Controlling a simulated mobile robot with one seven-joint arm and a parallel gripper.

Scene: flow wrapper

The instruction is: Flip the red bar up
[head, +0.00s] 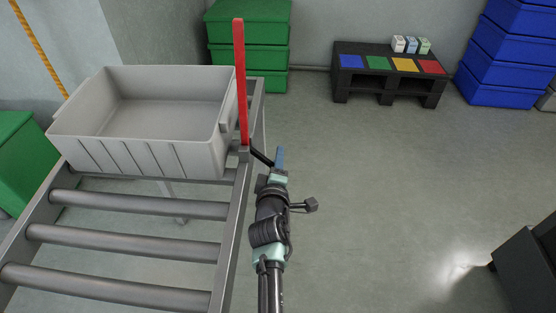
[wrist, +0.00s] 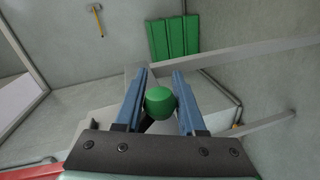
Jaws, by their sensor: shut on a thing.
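The red bar (head: 241,80) stands upright at the right rail of the roller conveyor, against the right end of the grey tote. A short black lever (head: 262,157) runs from the bar's foot toward my gripper (head: 279,157). In the wrist view, my gripper's two blue fingers (wrist: 158,88) are on either side of a green knob (wrist: 160,102), and the gripper is shut on it. The knob is hidden by the gripper in the head view. A red strip at the lower left of the wrist view may be part of the bar.
The grey tote (head: 85,138) sits on the conveyor (head: 125,248), empty. Green crates (head: 248,45) stand behind. A black pallet table (head: 375,84) with coloured squares and small cartons is at the back, beside blue crates (head: 503,60).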

